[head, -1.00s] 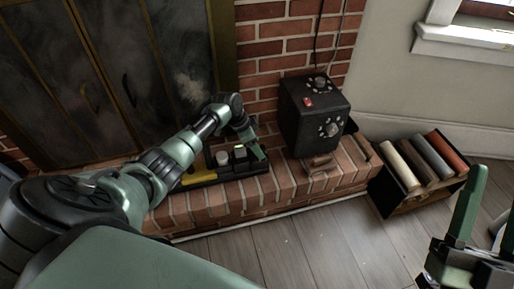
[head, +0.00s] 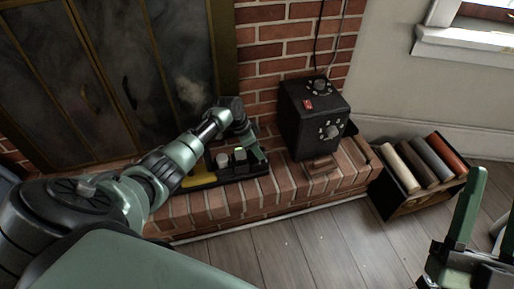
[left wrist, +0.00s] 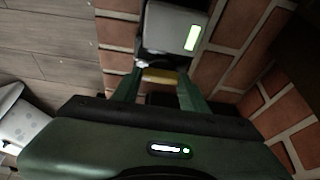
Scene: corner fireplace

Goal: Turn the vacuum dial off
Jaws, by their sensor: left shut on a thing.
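A black control box (head: 313,114) stands on the brick hearth. It has one dial on top (head: 319,86) and one on its front (head: 332,131), each ringed by pale marks. I cannot tell which is the vacuum dial. My left gripper (head: 259,154) is left of the box, apart from it, low at the right end of a black tray (head: 235,176). In the left wrist view its fingers (left wrist: 160,82) are shut on a yellow-banded piece (left wrist: 160,75), mostly hidden. My right gripper (head: 486,215) is open at the lower right, partly cut off.
A grey block with a lit green window (left wrist: 175,28) is just beyond the left fingers. The tray holds pale blocks (head: 222,160) and a yellow item (head: 199,179). A red switch (head: 308,104) is on the box. A crate of rolls (head: 407,200) stands right; bare floor (head: 290,245) lies in front.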

